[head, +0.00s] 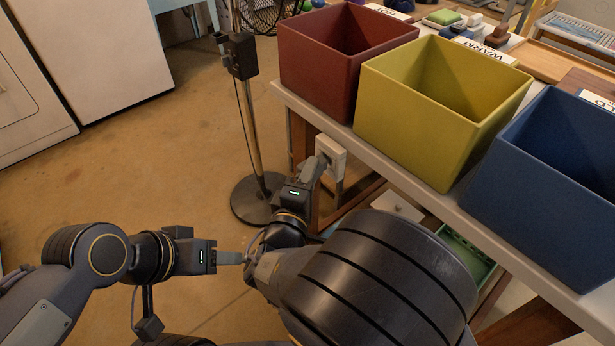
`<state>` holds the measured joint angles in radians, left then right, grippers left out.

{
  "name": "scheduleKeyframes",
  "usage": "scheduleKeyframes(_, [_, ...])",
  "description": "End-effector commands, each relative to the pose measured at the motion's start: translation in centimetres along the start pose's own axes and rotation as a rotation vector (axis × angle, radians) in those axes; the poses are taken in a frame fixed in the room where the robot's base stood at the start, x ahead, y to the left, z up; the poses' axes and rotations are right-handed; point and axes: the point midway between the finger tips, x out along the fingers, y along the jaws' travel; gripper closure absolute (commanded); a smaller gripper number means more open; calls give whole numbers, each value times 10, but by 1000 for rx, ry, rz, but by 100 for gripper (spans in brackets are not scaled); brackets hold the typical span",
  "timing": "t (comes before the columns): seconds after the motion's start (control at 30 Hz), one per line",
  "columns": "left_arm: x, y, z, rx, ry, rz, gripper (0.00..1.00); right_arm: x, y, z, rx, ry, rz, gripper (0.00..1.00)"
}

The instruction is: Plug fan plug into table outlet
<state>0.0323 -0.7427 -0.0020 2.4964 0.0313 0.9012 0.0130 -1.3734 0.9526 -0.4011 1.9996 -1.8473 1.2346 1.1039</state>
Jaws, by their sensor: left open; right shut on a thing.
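The table outlet (332,148) is a pale box on the side of the table, below the red and yellow bins. My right gripper (318,165) is at the outlet's front, its fingers pointing at it and shut on the fan plug. The plug is hidden by the fingers, so I cannot tell whether it is in the socket. My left gripper (236,258) is open and empty, its fingers seen edge-on beside my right arm's wrist. The fan's stand (255,120) rises from a round dark base (247,203) left of the outlet. A dark box with a hanging cord is on its pole.
A red bin (319,75), a yellow bin (405,110) and a blue bin (535,195) line the table's near edge (440,205). A green tray (468,257) is below the table. A white appliance (90,40) stands at the back left. The floor between is clear.

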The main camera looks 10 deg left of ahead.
Motion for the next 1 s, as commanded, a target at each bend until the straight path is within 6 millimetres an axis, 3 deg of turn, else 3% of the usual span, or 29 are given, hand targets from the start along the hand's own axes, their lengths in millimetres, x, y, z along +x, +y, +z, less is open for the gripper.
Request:
scheduleKeyframes(0.83, [8, -3, 4, 0, 0, 0, 48, 18, 0, 12, 0, -2, 1, 100])
scheduleKeyframes(0.87, [7, -3, 4, 0, 0, 0, 48, 18, 0, 12, 0, -2, 1, 68])
scheduleKeyframes(1.0, [7, -3, 4, 0, 0, 0, 48, 18, 0, 12, 0, -2, 1, 50])
